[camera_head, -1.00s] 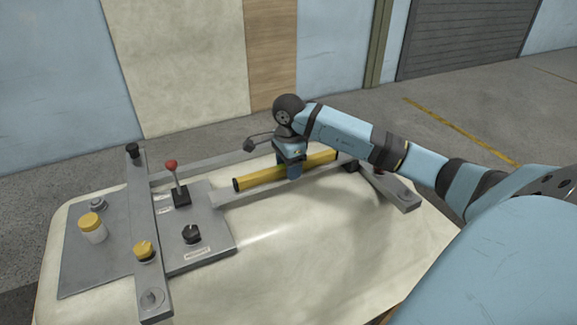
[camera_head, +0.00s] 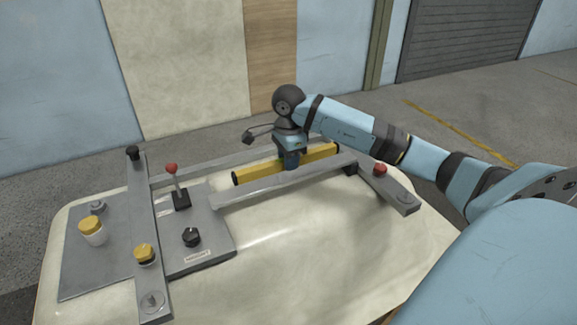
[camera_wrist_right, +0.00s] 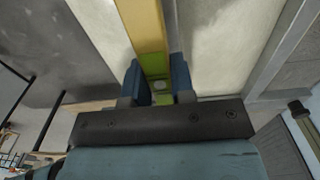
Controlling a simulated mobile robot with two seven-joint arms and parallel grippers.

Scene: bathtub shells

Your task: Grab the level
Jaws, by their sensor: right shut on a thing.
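The head view does not clearly show whether the level touches the frame below. My left gripper is not in view.
The pale bathtub shell (camera_head: 290,260) carries grey frame bars (camera_head: 285,186). A red knob (camera_head: 380,168) sits on the right bar.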

